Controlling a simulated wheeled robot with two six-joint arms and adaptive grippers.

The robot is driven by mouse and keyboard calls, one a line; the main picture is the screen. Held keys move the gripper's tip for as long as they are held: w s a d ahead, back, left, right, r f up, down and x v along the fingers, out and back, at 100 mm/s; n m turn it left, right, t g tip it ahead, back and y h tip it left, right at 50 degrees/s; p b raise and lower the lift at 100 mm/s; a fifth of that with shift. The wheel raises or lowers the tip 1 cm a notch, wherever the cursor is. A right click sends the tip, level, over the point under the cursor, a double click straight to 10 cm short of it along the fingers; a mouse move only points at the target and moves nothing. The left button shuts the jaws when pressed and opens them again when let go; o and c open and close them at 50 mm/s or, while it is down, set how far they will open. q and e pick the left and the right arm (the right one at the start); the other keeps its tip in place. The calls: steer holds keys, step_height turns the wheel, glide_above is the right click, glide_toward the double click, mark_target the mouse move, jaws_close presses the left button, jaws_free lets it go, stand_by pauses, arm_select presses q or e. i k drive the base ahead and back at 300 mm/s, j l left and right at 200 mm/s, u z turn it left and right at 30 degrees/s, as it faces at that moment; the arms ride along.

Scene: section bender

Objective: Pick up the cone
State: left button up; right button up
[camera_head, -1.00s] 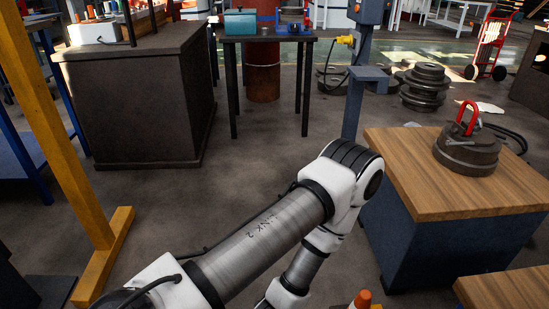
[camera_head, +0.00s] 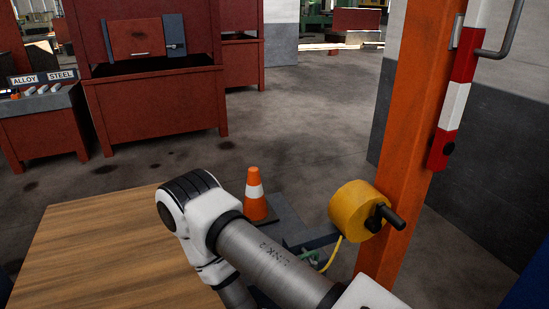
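The cone (camera_head: 254,196) is orange with a white band and stands upright just past the table's right edge, in the middle of the view. Its dark base is partly hidden behind my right arm, and I cannot tell exactly what it rests on. My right arm comes in from the lower right, bends at an elbow left of the cone and runs down out of the picture. Neither gripper shows.
A wooden tabletop (camera_head: 95,250) fills the lower left. An orange post (camera_head: 412,120) with a yellow wheel and black handle (camera_head: 357,210) stands to the right. Red cabinets (camera_head: 150,105) stand behind. Open floor (camera_head: 310,125) lies beyond the cone.

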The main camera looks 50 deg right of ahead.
mark_target(256, 208)
steer(key=z, duration=1.45)
steer(key=l, duration=0.1)
